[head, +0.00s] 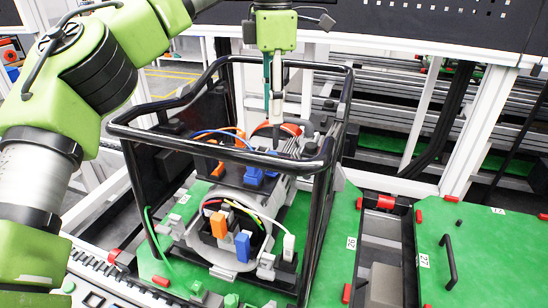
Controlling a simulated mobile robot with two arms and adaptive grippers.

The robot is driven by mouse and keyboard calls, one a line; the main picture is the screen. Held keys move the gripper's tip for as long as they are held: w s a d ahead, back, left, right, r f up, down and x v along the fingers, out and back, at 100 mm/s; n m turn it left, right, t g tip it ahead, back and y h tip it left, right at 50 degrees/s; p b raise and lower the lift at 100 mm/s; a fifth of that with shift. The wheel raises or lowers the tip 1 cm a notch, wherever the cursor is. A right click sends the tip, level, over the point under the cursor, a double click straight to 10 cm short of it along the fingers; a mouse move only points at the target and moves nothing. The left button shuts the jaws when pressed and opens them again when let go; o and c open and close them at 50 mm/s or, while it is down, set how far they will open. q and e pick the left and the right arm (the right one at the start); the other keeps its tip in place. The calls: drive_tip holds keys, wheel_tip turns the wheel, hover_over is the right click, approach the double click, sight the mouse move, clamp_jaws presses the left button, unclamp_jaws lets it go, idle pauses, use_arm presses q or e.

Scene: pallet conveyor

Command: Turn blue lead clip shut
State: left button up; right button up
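A motor-like unit stands inside a black tubular frame (318,166) on a green pallet. On its front, a blue clip (243,247) stands upright beside an orange clip (219,225) and a white one (289,245). Another blue part (254,176) sits higher up, near the top of the unit. I cannot tell which blue part is the lead clip, or whether either is shut. My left gripper (277,128) points down inside the top of the frame, above and behind the front clips and apart from them. Its fingers show narrowly, edge-on. My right gripper is out of view.
The frame's top bar surrounds the space below my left gripper. Loose coloured wires (236,208) loop over the front clips. A green plate with a black handle (449,262) lies to the right. Conveyor rails and white posts stand behind.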

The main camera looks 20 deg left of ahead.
use_arm(q)
drive_tip(key=f+p, duration=0.1)
drive_tip(key=f, duration=1.1)
drive_tip(key=shift+s+f, duration=0.15)
drive_tip(key=shift+s, duration=0.05)
clamp_jaws()
